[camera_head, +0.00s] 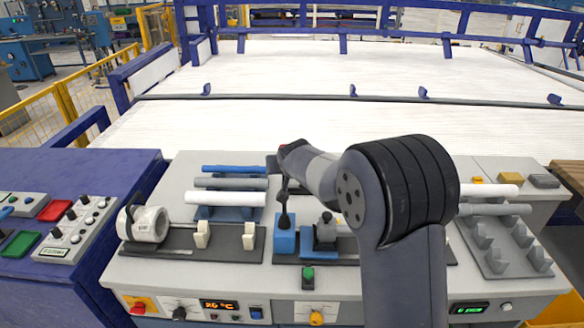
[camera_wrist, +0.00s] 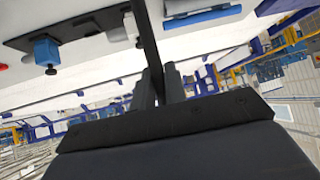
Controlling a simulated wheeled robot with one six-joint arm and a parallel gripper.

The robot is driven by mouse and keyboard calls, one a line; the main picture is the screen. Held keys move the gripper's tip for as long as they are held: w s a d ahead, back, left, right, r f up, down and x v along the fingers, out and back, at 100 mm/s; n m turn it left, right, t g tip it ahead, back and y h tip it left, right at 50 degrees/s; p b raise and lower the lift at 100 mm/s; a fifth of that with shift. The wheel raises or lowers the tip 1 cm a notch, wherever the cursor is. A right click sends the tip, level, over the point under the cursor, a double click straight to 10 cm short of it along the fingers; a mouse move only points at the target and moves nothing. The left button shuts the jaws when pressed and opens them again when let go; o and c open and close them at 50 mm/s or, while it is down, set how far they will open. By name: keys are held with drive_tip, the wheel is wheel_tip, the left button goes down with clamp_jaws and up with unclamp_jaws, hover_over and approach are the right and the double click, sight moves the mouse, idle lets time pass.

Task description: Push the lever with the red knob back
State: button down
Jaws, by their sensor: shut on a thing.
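A dark lever (camera_head: 284,204) rises from a blue block (camera_head: 284,240) near the middle of the grey console (camera_head: 190,268). Its upper part runs up to the end of my arm, where a small reddish spot shows; I cannot tell whether that is the red knob. In the wrist view, my gripper (camera_wrist: 159,86) is shut, with its two grey fingers close on either side of a dark rod (camera_wrist: 144,35), which looks like the lever. The rod slants up out of the top of that view. My arm hides part of the console behind the lever.
A grey pipe rack (camera_head: 498,255) is at the right.

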drive_tip(key=shift+w, duration=0.1)
drive_tip(key=c, duration=1.6)
unclamp_jaws()
drive_tip(key=shift+w, duration=0.15)
drive_tip(key=shift+c, duration=0.2)
drive_tip(key=shift+o, duration=0.9)
drive_tip(key=b+v, duration=0.2)
drive_tip(key=v, duration=0.8)
drive_tip(key=shift+s+d+r, duration=0.15)
drive_tip(key=shift+s+r, duration=0.05)
drive_tip(key=shift+s, duration=0.15)
drive_tip(key=shift+w, duration=0.1)
drive_tip(key=p+x, duration=0.2)
drive_tip(key=x, duration=0.8)
drive_tip(key=shift+w+f, duration=0.15)
drive_tip(key=shift+f, duration=0.1)
